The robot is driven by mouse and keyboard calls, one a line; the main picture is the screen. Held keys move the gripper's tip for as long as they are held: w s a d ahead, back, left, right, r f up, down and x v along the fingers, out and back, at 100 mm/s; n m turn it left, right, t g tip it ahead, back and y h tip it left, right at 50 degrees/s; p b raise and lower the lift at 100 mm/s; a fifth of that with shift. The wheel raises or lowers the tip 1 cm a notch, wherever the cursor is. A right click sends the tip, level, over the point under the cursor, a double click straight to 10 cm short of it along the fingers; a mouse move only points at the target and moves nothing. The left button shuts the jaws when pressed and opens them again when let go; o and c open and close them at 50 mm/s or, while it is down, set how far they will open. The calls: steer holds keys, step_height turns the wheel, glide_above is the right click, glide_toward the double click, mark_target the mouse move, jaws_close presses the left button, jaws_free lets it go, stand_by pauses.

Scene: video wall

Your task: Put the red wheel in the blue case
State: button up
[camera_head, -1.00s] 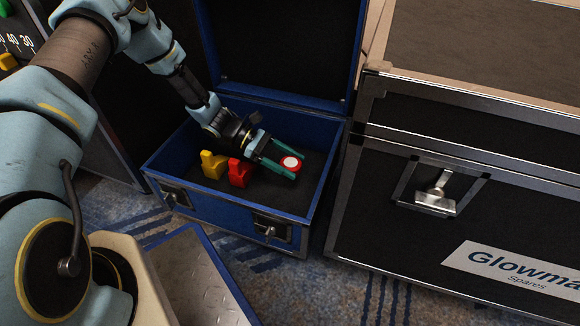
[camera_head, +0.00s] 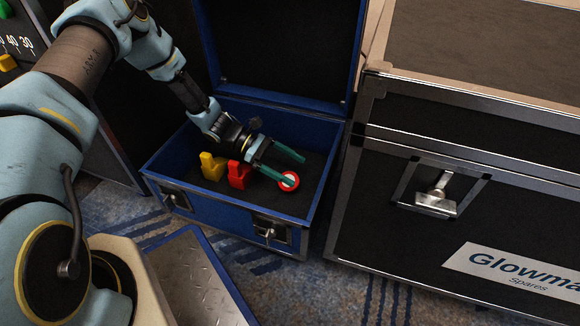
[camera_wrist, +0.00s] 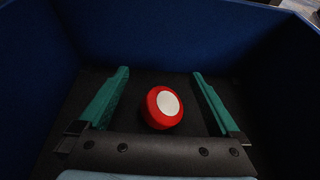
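The red wheel (camera_head: 288,181) has a white centre and lies inside the open blue case (camera_head: 225,210), towards its front right. In the head view one finger partly covers it. My gripper (camera_head: 294,168) reaches down into the case with its green fingers spread wide. In the wrist view the red wheel (camera_wrist: 164,107) sits between the two fingers of the gripper (camera_wrist: 160,75), with a clear gap on both sides. It appears to rest on the dark floor of the case.
A yellow piece (camera_head: 212,166) and another red piece (camera_head: 238,174) stand in the case, left of the wheel. The case lid (camera_head: 285,50) is up at the back. A large black case (camera_head: 480,190) stands close on the right.

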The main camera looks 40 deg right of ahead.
steer(key=shift+r, duration=0.5)
steer(key=p+v, duration=0.3)
steer(key=v, duration=0.4)
steer(key=shift+w+r, duration=0.2)
steer(key=shift+r, duration=0.05)
steer(key=shift+a, duration=0.15)
